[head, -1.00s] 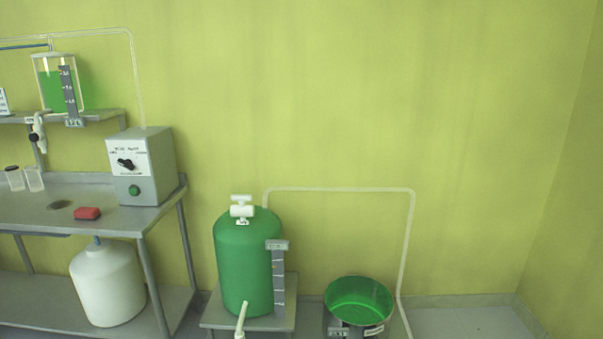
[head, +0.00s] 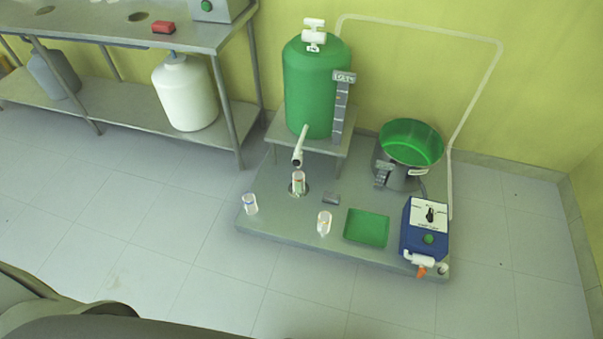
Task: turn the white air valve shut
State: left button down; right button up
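A white valve (head: 314,37) with a crossbar handle stands on top of the green tank (head: 311,95), at the top middle of the head view. Its handle runs roughly left to right. Another white valve (head: 420,260) with an orange part sits at the front of the blue box at the lower right. A pale spout with a white tap (head: 298,158) comes out of the tank's lower front. I cannot tell from any label which is the air valve. Neither gripper is in view.
The tank stands on a small grey table on a low platform (head: 280,225). The platform also holds small jars, a green tray (head: 366,228), a green bowl (head: 411,143) and the blue box (head: 425,232). A steel bench (head: 190,38) stands left. The tiled floor in front is clear.

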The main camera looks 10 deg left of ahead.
aim_at(315, 23)
jog(key=u, duration=0.35)
jog(key=i+j+u, duration=0.15)
jog(key=i+u, duration=0.6)
jog(key=u, duration=0.15)
